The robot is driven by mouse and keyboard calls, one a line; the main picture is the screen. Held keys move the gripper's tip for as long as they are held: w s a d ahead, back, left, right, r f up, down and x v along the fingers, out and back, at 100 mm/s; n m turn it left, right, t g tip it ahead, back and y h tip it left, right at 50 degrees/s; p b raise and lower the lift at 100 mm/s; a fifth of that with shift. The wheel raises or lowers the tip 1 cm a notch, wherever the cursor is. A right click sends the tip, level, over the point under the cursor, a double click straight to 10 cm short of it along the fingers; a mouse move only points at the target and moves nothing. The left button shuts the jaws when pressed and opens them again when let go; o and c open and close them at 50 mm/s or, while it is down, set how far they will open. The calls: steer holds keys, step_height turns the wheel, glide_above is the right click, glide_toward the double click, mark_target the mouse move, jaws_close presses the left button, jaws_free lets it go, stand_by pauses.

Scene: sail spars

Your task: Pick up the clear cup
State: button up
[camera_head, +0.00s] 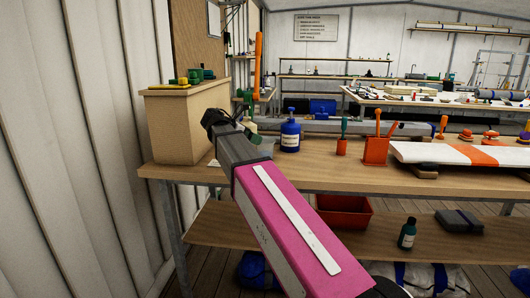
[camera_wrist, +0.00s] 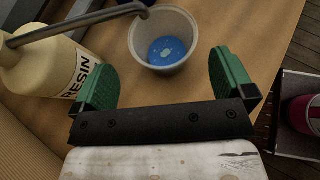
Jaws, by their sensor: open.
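The clear cup (camera_wrist: 165,45) is a translucent, whitish cup with blue at its bottom, standing on the brown bench top in the wrist view. My gripper (camera_wrist: 162,62) is open, with its green fingers spread to the left and right of the cup's near side. The cup lies ahead of the black palm bar, and nothing is clamped. In the head view my gripper (camera_head: 245,132) is over the left part of the bench, mostly hidden by my arm. I cannot make out the cup there.
A cream resin bottle (camera_wrist: 45,65) stands close left of the cup; its metal spout reaches over the cup's far rim. In the head view, a blue bottle (camera_head: 290,135), an orange holder (camera_head: 375,150) and a white-orange board (camera_head: 440,153) are on the bench (camera_head: 330,175). A wooden box (camera_head: 185,125) stands left.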

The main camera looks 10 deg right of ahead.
mark_target(264, 142)
steer(key=x, duration=0.6)
steer(key=shift+s+d+f, duration=0.15)
steer(key=shift+f, duration=0.15)
steer(key=c, duration=0.8)
